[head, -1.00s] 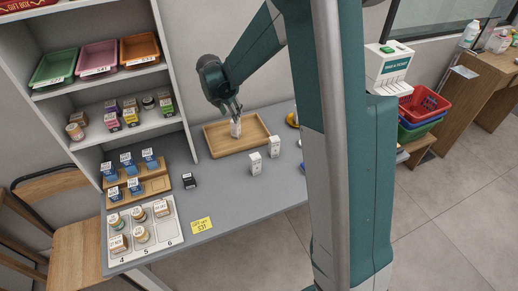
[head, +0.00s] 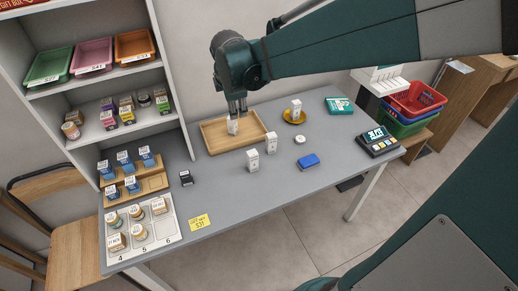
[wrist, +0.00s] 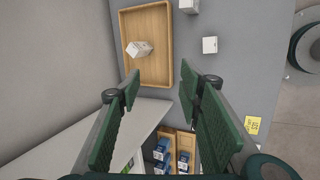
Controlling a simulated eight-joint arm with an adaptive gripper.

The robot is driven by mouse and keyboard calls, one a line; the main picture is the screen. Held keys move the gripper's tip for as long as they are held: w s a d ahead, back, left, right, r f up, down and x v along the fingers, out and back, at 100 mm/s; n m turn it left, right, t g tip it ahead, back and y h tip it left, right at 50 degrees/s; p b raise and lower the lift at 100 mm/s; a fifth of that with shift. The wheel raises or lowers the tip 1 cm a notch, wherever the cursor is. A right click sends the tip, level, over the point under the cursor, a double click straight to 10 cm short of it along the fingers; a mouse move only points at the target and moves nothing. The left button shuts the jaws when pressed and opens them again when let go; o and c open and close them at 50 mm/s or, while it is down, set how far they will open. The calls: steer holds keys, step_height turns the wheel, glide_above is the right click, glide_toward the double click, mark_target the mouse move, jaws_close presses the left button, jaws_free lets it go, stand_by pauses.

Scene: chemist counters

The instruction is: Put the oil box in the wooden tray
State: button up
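The wooden tray (head: 262,122) lies on the grey counter beside the shelf; it also shows in the wrist view (wrist: 163,75). A small white box (head: 232,127) is inside it, and it shows near the tray's left side in the wrist view (wrist: 138,49). Its label is too small to read, so I cannot tell if it is the oil box. My gripper (head: 237,108) is above this box, pointing down. In the wrist view its green fingers (wrist: 160,88) are wide apart with nothing between them, and the box lies beyond the tips.
Two similar white boxes (head: 253,160) (head: 271,143) stand right of the tray. Another white box (head: 296,105) is on a yellow dish (head: 294,117). A blue block (head: 309,161) and a card terminal (head: 378,141) are farther right. The shelf (head: 187,120) stands close on the left.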

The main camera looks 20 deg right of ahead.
steer(key=s+a+r+m+t+y, duration=0.1)
steer(key=s+m, duration=0.7)
steer(key=s, duration=0.5)
steer(key=s+a+r+m+t, duration=0.1)
steer(key=s+m, duration=0.7)
steer(key=s, duration=0.6)
steer(key=shift+r+m+t+y, duration=0.3)
steer(key=shift+y, duration=0.1)
steer(key=shift+f, duration=0.1)
